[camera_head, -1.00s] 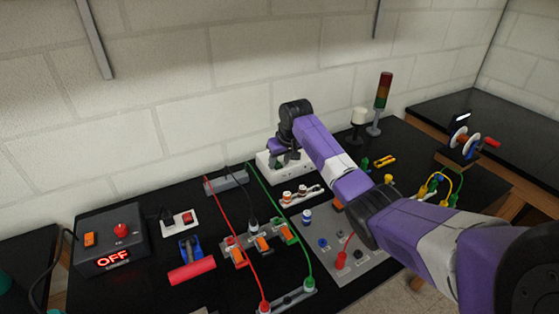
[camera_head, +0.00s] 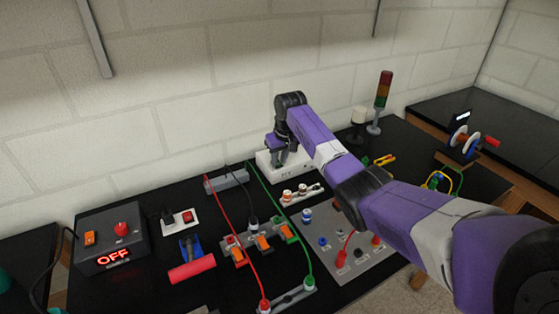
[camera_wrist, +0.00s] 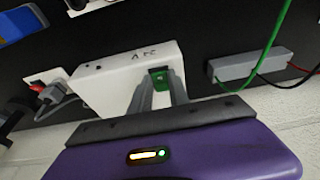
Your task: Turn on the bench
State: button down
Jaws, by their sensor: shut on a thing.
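A dark control box (camera_head: 112,240) at the front left has a red knob, an orange switch and a lit display that reads OFF. A white box (camera_head: 298,176) stands at the back of the bench (camera_head: 180,292) against the wall. My gripper (camera_head: 282,160) is over the left part of this box. In the wrist view the white box (camera_wrist: 120,78) carries small dark lettering. The fingers of my gripper (camera_wrist: 161,88) are shut on a small green part (camera_wrist: 160,77) at the box's end. Most of the green part is hidden by the fingers.
A grey block (camera_head: 227,181) with red, black and green leads stands left of the white box. A red-switch outlet (camera_head: 181,222), a red-handled blue lever (camera_head: 190,262), orange connectors (camera_head: 262,243) and a grey jack panel (camera_head: 330,255) crowd the bench. A signal tower (camera_head: 382,95) stands at the right.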

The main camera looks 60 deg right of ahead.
aim_at(279, 165)
jog(key=shift+w+d+f+g+y+b, duration=0.1)
jog(key=shift+w+d+g+y+b, duration=0.15)
jog(key=shift+g+b, duration=0.55)
jog(key=shift+b, duration=0.65)
jog(key=shift+r+y, duration=0.25)
jog(key=c, duration=1.2)
grip_release()
jog(key=shift+a, duration=0.1)
jog(key=shift+c, duration=0.2)
notch_tip(279, 165, up, 8)
jog(key=b, duration=0.1)
jog(key=shift+s+a+f, duration=0.15)
jog(key=shift+s+a, duration=0.05)
jog(key=shift+s, duration=0.1)
